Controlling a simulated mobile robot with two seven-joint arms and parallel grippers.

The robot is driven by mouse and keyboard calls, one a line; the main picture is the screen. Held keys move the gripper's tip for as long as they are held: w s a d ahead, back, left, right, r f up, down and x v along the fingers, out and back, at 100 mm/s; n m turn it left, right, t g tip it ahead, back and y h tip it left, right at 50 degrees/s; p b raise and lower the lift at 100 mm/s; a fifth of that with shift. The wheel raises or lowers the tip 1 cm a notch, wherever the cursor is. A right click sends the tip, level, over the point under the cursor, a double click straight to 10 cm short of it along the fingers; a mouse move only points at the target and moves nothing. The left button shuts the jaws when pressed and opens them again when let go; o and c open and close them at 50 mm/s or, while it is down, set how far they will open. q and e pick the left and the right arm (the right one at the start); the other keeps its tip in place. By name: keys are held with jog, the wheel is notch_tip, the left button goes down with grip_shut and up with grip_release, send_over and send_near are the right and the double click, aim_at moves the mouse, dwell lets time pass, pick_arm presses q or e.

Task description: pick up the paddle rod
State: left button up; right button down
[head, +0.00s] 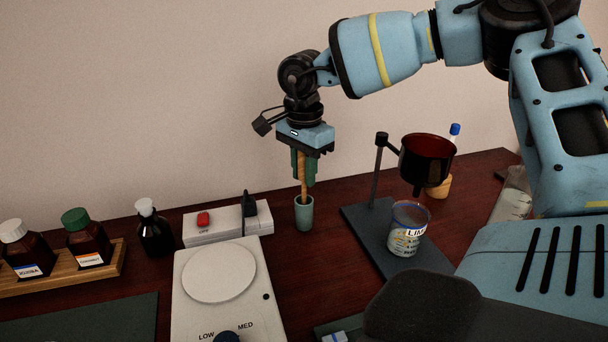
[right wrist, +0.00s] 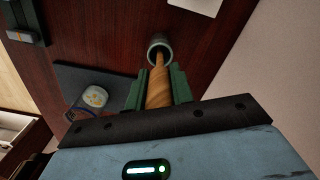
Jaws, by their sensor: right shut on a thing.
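The paddle rod (head: 303,185) is a brown wooden rod, held upright. Its lower end is in the mouth of a small grey-green cup (head: 304,214) on the table. My right gripper (head: 304,174) points down above the cup, its green fingers shut on the rod. In the right wrist view the rod (right wrist: 159,88) runs between the fingers into the cup (right wrist: 160,48). How deep the rod's end sits inside the cup is hidden. My left gripper is not in view.
A white hot plate (head: 220,275) and a power strip (head: 228,222) stand left of the cup. Right of it are a dark stand base (head: 365,222) with a dark red funnel (head: 427,158) and a labelled beaker (head: 408,229). Brown bottles (head: 88,240) stand at far left.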

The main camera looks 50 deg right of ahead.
notch_tip(320, 180, up, 10)
jog(key=shift+b, duration=0.5)
jog(key=shift+f, duration=0.1)
